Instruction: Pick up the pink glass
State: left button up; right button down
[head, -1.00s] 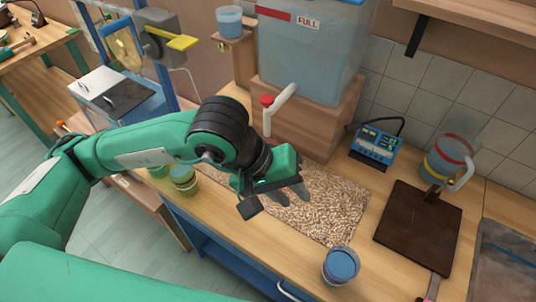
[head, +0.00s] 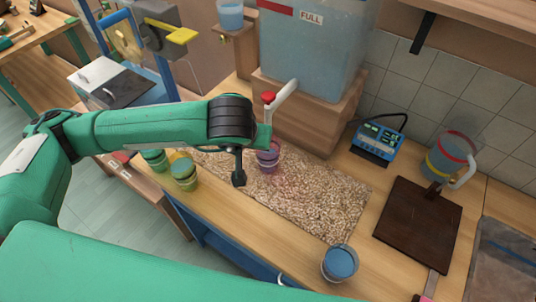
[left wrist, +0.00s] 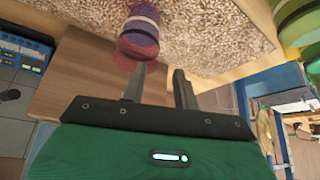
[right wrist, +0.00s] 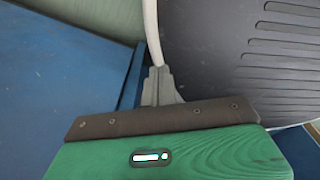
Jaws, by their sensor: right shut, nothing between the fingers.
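The pink glass (head: 268,157) stands on the beige pebbly mat (head: 310,200), below the red-handled tap (head: 268,98). It is see-through, with darker purple bands. My left gripper is beside the glass, partly hidden by its own wrist in the head view; one dark finger shows left of the glass. In the left wrist view my left gripper (left wrist: 158,82) has its fingers apart with nothing between them. The glass (left wrist: 138,38) shows just beyond the fingertips there, nearer the left finger. My right gripper (right wrist: 159,82) is shut and empty, seen only in the right wrist view.
Green and yellow-green cups (head: 184,172) stand left of the mat. A blue cup (head: 340,263) stands at the front right. A large water tank (head: 312,50) is behind on a wooden stand. A dark board (head: 418,225) and blue device (head: 373,142) lie right.

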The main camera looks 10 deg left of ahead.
aim_at(268, 155)
pick_arm(q)
jog(key=p+x, duration=0.1)
jog(key=x, duration=0.1)
jog(key=p+x, duration=0.1)
jog(key=x, duration=0.1)
jog(key=shift+w+d+f, duration=0.15)
jog(key=shift+w+d, duration=0.05)
jog(key=shift+w, duration=0.2)
jog(key=shift+w+f, duration=0.1)
jog(key=shift+f, duration=0.2)
jog(key=shift+c, duration=0.4)
grip_shut()
dwell(0.5)
